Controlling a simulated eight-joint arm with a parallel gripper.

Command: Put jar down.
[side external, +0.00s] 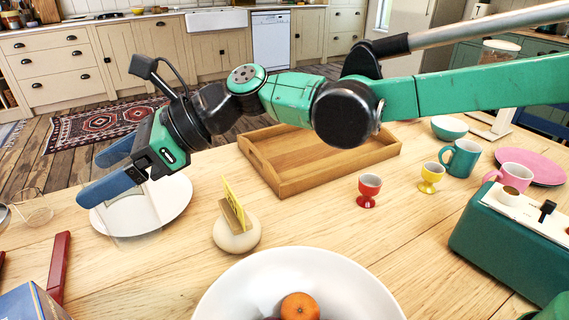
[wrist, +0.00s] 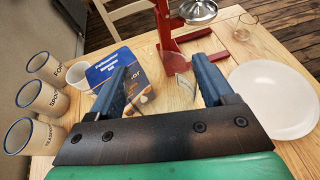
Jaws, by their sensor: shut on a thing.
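My gripper (side external: 98,177) is at the left in the side external view, its blue fingers shut on a clear glass jar (side external: 136,217). The jar is nearly transparent and its outline is faint. It shows between the fingers in the wrist view (wrist: 165,77). In the side external view it overlaps the white plate (side external: 178,199), but in the wrist view that plate (wrist: 275,100) lies to the right of the fingers. I cannot tell whether the jar's base touches the wooden table (side external: 330,232).
A blue box (wrist: 106,65) and blue-rimmed cups (wrist: 47,66) stand left in the wrist view. A red stand (wrist: 167,28) with a metal pan is beyond the fingers. A cream holder (side external: 237,236), wooden tray (side external: 292,187) and white bowl (side external: 225,300) are right of my gripper.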

